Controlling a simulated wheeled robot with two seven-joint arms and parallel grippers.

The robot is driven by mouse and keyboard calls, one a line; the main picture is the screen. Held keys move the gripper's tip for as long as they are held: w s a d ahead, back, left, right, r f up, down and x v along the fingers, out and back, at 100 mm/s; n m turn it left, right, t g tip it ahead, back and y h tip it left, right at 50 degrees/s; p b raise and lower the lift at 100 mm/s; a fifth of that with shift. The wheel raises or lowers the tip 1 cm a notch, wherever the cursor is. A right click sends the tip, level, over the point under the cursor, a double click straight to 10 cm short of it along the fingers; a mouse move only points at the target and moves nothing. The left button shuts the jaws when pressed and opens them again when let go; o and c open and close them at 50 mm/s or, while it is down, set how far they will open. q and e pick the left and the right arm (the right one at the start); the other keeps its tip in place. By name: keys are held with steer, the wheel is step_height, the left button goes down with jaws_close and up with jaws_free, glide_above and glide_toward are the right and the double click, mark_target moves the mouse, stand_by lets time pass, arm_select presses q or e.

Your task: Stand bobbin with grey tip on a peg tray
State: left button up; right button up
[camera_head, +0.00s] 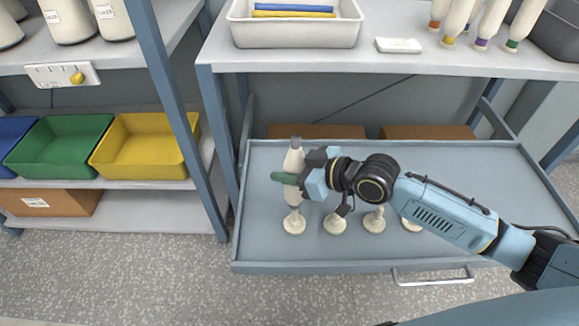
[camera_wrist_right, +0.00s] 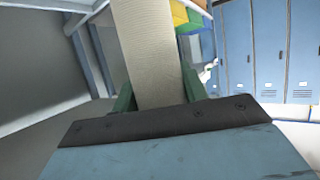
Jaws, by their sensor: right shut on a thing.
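The bobbin with grey tip (camera_head: 293,162) is a cream bobbin, upright in the head view, its grey tip at the top. My right gripper (camera_head: 287,179) has its green fingers shut on the bobbin's middle. The bobbin's yarn body (camera_wrist_right: 145,50) fills the space between the fingers in the right wrist view. The peg tray (camera_head: 265,245) is a blue-grey pull-out tray with a row of several cream pegs. The bobbin's lower end is in line with the leftmost peg (camera_head: 293,223); I cannot tell whether it is seated. My left gripper is out of view.
Above the tray, a shelf holds a white bin (camera_head: 295,32), a small white box (camera_head: 398,46) and several bobbins with coloured tips. A blue upright post (camera_head: 175,95) and yellow bin (camera_head: 146,150) stand at left.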

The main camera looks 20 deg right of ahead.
steer(key=shift+s+d+p, duration=0.1)
steer(key=shift+p, duration=0.25)
stand_by(0.6)
steer(key=shift+f, duration=0.25)
stand_by(0.5)
steer(key=shift+f+b, duration=1.95)
steer(key=shift+f, duration=0.55)
steer(key=o, duration=1.1)
steer(key=p+v, duration=0.4)
steer(key=v, duration=0.9)
steer(key=shift+s, duration=0.15)
